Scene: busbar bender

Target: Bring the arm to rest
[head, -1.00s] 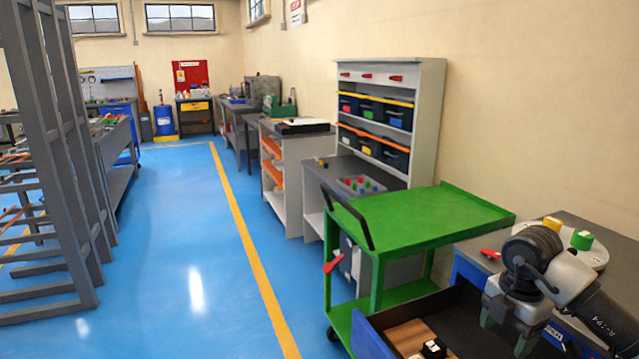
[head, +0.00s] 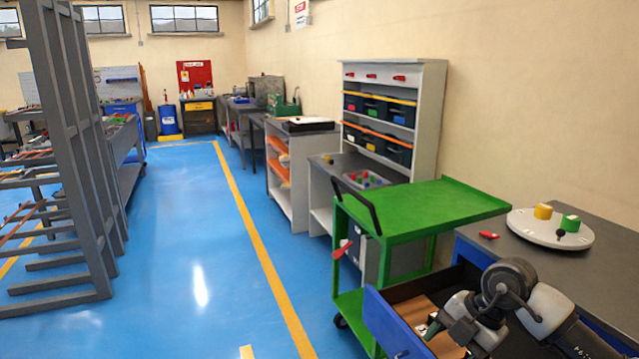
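My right arm comes in at the lower right, bent at a dark round joint. Its gripper (head: 450,330) is over the open blue drawer (head: 398,325), pointing down and to the left. One greenish finger shows; the other is hidden or too unclear, so I cannot tell whether the gripper is open or holds anything. The drawer has a brown insert (head: 411,312) inside, partly covered by the arm. My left gripper is not in view.
A green trolley (head: 425,205) stands just behind the drawer. The dark workbench (head: 610,245) at right carries a white round plate (head: 545,237) with yellow and green blocks, and a red-handled item (head: 488,235). Blue floor (head: 190,240) is clear at left, before a grey rack (head: 75,160).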

